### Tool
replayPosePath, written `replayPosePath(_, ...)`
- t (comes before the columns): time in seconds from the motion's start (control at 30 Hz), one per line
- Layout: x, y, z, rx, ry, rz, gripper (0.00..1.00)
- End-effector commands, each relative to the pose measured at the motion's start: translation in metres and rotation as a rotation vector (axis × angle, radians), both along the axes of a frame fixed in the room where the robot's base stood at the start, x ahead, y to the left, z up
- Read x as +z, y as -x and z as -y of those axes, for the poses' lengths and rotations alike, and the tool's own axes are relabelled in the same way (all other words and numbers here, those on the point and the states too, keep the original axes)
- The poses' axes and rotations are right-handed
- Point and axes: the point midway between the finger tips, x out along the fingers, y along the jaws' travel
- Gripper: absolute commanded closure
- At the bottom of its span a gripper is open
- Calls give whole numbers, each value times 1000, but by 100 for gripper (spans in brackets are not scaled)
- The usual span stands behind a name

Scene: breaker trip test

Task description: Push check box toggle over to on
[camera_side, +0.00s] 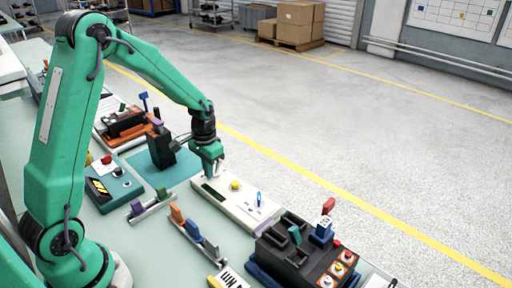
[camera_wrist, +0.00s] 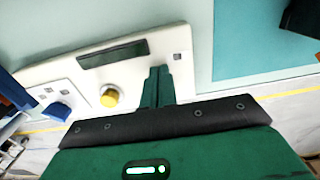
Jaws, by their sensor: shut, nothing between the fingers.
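The check box (camera_side: 222,200) is a long white panel with a dark window, a yellow knob and a blue toggle. The blue toggle (camera_side: 259,198) stands near its right end in the side view; I cannot read its on or off marking. In the wrist view the toggle (camera_wrist: 56,111) is at the left, beyond the yellow knob (camera_wrist: 109,96). My gripper (camera_side: 212,172) is shut and empty over the panel's left end, on the opposite side of the knob from the toggle. Its closed fingers (camera_wrist: 159,72) show in the wrist view beside the dark window (camera_wrist: 112,54).
A black block with levers and buttons (camera_side: 300,250) stands just right of the check box. A rack of coloured clips (camera_side: 192,235) lies in front. A teal box with a red button (camera_side: 113,185) is at left.

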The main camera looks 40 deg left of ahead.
Motion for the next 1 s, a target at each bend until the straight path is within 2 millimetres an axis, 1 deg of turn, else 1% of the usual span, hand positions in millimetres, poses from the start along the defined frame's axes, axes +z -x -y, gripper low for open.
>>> replayPosePath(0.8, -5, 6, 0, 0, 0, 0, 100)
replayPosePath(0.93, -5, 6, 0, 0, 0, 0, 75)
replayPosePath(1.0, -5, 6, 0, 0, 0, 0, 75)
